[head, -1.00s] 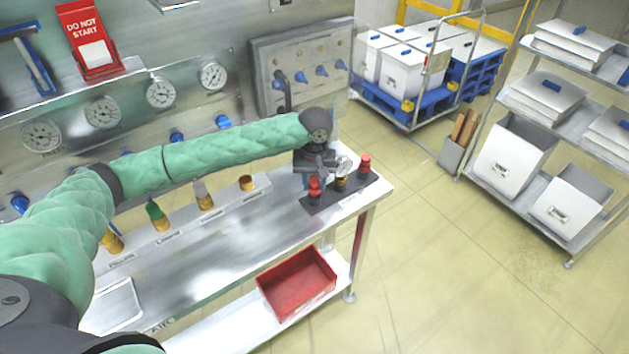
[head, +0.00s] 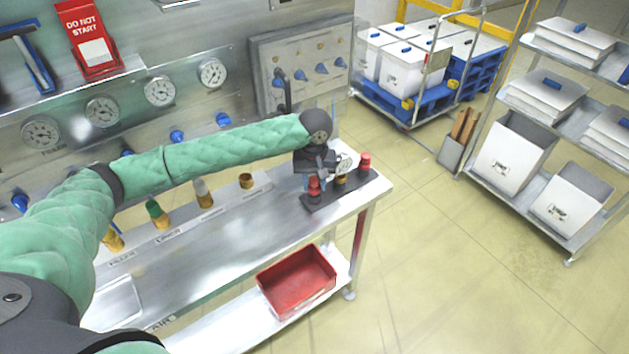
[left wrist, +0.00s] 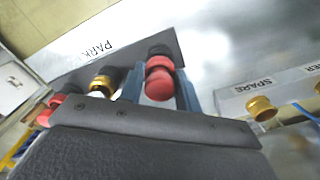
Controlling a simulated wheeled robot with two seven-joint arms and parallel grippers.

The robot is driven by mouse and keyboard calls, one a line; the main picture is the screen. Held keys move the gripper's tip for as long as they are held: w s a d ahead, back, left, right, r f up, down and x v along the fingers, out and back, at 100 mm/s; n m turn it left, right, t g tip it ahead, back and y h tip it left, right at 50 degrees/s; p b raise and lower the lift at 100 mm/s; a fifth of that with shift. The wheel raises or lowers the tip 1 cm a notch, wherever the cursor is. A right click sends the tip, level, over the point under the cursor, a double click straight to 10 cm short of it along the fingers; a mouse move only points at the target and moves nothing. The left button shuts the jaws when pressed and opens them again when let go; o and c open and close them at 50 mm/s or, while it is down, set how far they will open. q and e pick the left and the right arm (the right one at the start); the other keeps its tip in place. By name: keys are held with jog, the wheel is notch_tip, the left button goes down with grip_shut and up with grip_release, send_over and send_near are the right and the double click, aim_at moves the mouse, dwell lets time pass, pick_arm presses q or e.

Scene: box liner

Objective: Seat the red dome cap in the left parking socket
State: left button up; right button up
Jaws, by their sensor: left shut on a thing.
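My left gripper (head: 314,179) reaches down at the left end of the dark parking plate (head: 325,198). It is shut on a red dome cap (head: 314,191). In the left wrist view the red dome cap (left wrist: 160,84) is between the blue fingers of the left gripper (left wrist: 160,74), with a black ring at its far side, over the plate marked PARK (left wrist: 88,52). The cap looks upright at the left socket; the socket is hidden, so I cannot tell whether the cap is fully down. My right gripper is not in view.
A brass fitting (head: 341,179) stands mid-plate, and another red cap (head: 365,160) stands at its right end. A rail to the left carries several fittings, including a brass one (head: 246,181) by the SPARE label (left wrist: 252,86). A red bin (head: 297,280) sits on the lower shelf.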

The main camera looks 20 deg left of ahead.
aim_at(314, 179)
pick_arm(q)
jog(key=shift+f, duration=0.1)
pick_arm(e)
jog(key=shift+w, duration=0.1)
pick_arm(q)
jog(key=shift+f, duration=0.25)
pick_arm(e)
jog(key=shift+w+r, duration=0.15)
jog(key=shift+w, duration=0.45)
pick_arm(q)
jog(key=o, duration=1)
jog(key=shift+o, duration=0.2)
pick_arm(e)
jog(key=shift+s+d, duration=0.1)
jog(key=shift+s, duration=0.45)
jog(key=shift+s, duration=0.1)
pick_arm(q)
notch_tip(314, 179, up, 6)
jog(key=shift+r+b, duration=0.2)
jog(key=shift+b, duration=1)
jog(key=shift+r, duration=0.65)
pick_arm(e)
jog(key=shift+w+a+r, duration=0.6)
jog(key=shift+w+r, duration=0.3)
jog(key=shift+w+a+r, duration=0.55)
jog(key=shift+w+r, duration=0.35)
